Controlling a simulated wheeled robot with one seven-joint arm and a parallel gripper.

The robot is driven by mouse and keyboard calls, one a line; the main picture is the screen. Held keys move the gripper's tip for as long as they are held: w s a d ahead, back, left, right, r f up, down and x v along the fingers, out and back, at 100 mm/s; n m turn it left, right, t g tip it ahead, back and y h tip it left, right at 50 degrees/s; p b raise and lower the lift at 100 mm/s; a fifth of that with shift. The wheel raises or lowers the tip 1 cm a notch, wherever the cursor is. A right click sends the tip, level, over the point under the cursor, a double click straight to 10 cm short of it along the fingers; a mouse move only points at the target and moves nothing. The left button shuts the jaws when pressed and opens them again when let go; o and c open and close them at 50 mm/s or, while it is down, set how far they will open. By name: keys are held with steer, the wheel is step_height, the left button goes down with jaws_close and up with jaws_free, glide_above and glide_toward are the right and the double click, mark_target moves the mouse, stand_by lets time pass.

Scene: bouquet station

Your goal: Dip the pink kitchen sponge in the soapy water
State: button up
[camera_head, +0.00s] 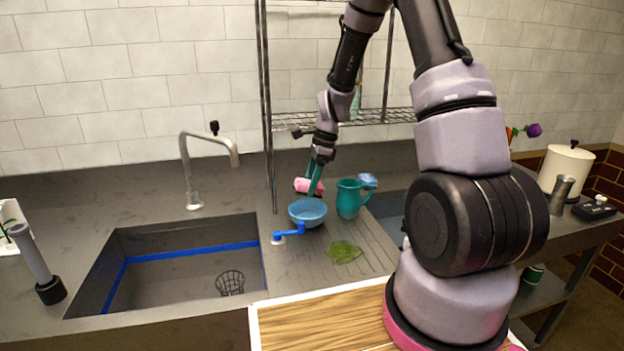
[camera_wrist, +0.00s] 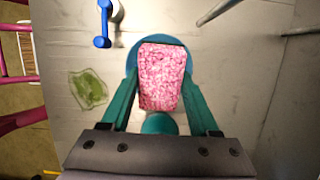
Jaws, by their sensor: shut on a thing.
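The pink kitchen sponge (camera_head: 308,186) is held between the green fingers of my gripper (camera_head: 315,184). It also shows in the wrist view (camera_wrist: 161,77), with a finger on each side of it. My gripper (camera_wrist: 161,95) is shut on the sponge. A blue bowl (camera_head: 307,211) stands on the counter just below the sponge. In the wrist view the bowl's blue rim (camera_wrist: 133,57) shows around the sponge, which hides most of the inside. I cannot make out water in the bowl. The sponge appears above the bowl, apart from it.
A teal pitcher (camera_head: 350,199) stands right beside the bowl, with a light blue item (camera_head: 368,180) behind it. A blue-handled item (camera_head: 289,233) and a green leafy cloth-like piece (camera_head: 344,251) lie in front. The sink (camera_head: 170,275) is at left; a wire rack (camera_head: 268,100) stands behind.

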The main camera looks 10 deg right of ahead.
mark_target(307, 182)
steer(key=shift+f, duration=3.7)
steer(key=shift+r, duration=3.7)
steer(key=shift+r, duration=2.05)
